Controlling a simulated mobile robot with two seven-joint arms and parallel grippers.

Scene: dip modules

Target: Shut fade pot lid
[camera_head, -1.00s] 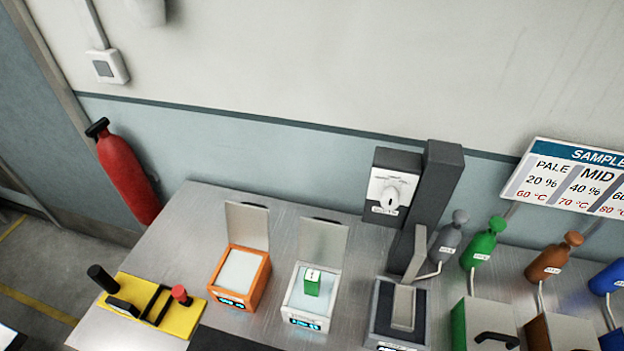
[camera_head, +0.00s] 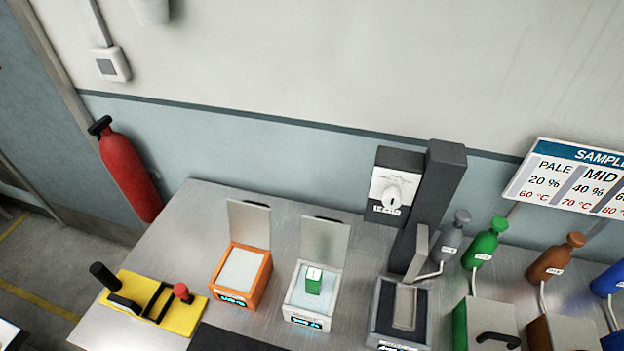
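Several small pots with lids stand on the metal bench, and I cannot read which one is the fade pot. The orange pot (camera_head: 259,280) has its grey lid (camera_head: 249,223) raised upright at the back. The white pot (camera_head: 303,313) has its lid (camera_head: 325,239) raised too, and a green block (camera_head: 314,280) with a white mark sits in it. The dark grey unit (camera_head: 378,318) has a narrow raised flap (camera_head: 417,253) and a pale recess. Neither of my grippers shows in the head view.
A yellow plate (camera_head: 184,318) with black handles and a red knob lies at the left. Grey, green (camera_head: 486,242), brown (camera_head: 556,256) and blue bottles stand at the right behind lidded boxes. A dark column (camera_head: 432,195) rises behind. The bench (camera_head: 192,235) is clear at its back left.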

